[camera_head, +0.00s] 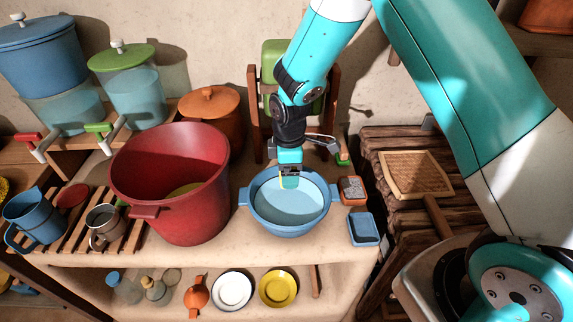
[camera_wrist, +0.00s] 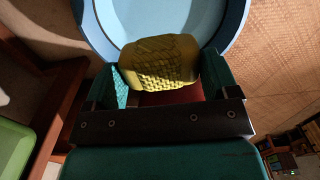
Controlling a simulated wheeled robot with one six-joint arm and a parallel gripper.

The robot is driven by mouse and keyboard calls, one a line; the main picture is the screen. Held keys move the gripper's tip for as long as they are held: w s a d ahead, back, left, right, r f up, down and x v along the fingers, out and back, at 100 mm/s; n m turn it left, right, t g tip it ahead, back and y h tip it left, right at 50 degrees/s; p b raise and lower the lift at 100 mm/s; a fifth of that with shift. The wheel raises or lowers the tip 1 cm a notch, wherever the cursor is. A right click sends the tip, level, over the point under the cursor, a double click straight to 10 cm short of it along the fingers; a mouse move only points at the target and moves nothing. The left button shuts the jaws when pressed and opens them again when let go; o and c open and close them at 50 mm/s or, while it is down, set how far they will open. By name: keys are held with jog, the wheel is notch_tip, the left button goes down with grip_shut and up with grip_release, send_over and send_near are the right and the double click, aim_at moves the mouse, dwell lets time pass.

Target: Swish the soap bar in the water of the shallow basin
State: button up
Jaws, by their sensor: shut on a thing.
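The shallow blue basin (camera_head: 318,221) stands on the clay ledge with pale blue water in it. My gripper (camera_head: 289,172) reaches down over the basin's back part. It is shut on a yellow, rough-textured block, which I take as the soap bar (camera_wrist: 160,62). In the head view the soap bar (camera_head: 289,183) is small and partly hidden by the fingers. In the wrist view the basin's rim (camera_wrist: 237,22) curves behind the soap. I cannot tell for sure whether the soap touches the water.
A tall red bucket (camera_head: 170,200) stands close left of the basin. A small orange dish (camera_head: 353,201) and a blue dish (camera_head: 363,228) sit close to its right. An orange lidded pot (camera_head: 210,108) and a wooden chair-like frame (camera_head: 253,110) are behind.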

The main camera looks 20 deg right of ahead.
jog(key=b, duration=0.8)
send_over(298, 208)
jog(key=a, duration=0.3)
jog(key=shift+d+f, duration=0.1)
jog(key=shift+f, duration=5.65)
jog(key=shift+a+p, duration=0.35)
jog(key=shift+a, duration=1.15)
jog(key=shift+d, duration=3)
jog(key=shift+a, duration=0.15)
